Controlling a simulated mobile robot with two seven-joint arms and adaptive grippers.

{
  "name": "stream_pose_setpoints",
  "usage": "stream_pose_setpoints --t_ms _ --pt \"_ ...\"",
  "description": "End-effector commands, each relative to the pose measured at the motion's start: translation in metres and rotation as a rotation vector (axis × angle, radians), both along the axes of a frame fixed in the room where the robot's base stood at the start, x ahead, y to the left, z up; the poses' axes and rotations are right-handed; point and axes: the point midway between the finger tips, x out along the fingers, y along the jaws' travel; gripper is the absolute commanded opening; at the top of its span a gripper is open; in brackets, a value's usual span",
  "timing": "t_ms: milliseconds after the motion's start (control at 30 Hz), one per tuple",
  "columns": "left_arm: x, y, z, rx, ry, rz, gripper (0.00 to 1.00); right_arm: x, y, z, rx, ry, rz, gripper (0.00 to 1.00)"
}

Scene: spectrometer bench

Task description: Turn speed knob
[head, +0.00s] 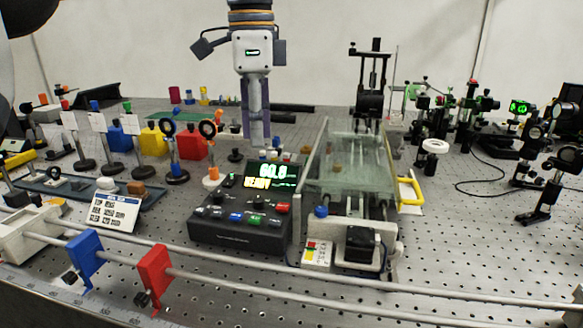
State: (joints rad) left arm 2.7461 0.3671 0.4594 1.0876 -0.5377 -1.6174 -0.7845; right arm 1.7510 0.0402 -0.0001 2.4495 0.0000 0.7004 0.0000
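A black control box (240,235) stands on the bench in the middle of the head view, with a lit display (272,174) showing large green and yellow digits. Its sloped panel carries several small dark knobs and blue, green and red buttons; the labels are too small to read, so I cannot tell which knob is the speed knob. My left gripper (257,140) hangs pointing down behind and above the display, apart from the panel. Nothing shows held. My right gripper is not in view.
A glass-sided rig (345,165) with a yellow handle (409,190) stands right of the box. A rail with blue (86,257) and red (153,276) carriers crosses the front. Posts with optics crowd both sides.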

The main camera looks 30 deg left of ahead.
Motion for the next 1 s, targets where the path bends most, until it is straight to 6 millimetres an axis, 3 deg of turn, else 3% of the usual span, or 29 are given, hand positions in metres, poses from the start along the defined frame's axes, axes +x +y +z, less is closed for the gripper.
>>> stream_pose_setpoints --t_ms 167,400,600,933,967,1000 --pt "-0.002 0.001 -0.014 0.000 0.002 -0.002 0.25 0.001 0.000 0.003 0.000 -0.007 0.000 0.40" --pt "-0.003 0.000 -0.075 -0.001 0.002 -0.002 0.25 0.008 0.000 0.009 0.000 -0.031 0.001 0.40" --pt "-0.002 0.000 -0.111 0.000 0.000 0.000 0.25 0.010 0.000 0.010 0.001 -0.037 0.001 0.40" --pt "-0.001 0.000 -0.120 0.001 -0.001 -0.001 0.25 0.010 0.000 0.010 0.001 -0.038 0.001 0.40" --pt "-0.001 0.000 -0.120 0.001 -0.001 -0.001 0.23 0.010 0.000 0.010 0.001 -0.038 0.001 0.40" --pt "-0.001 0.000 -0.119 0.001 -0.001 0.000 0.14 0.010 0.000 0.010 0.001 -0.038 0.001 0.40"
